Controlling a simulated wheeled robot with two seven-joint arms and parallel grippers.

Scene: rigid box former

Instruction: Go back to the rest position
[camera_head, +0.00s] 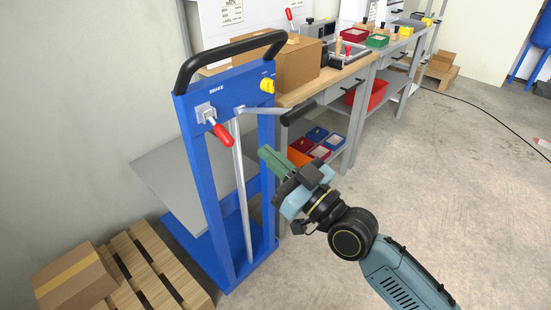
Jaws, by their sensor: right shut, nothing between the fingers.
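My right gripper (270,160) is in the middle of the head view, with its arm coming in from the lower right. Its green fingers are shut with nothing between them. They point up and left, close in the picture to the blue lift frame (190,150) and below the black grip of its crank handle (298,112). I cannot tell how far apart they are in depth; no contact shows. My left gripper is not in view.
The blue frame carries a black push bar (225,55), a red-handled lever (221,134) and a yellow knob (267,85). A workbench (345,78) with a carton (297,64) stands behind. A pallet (150,262) with a carton (75,278) lies lower left.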

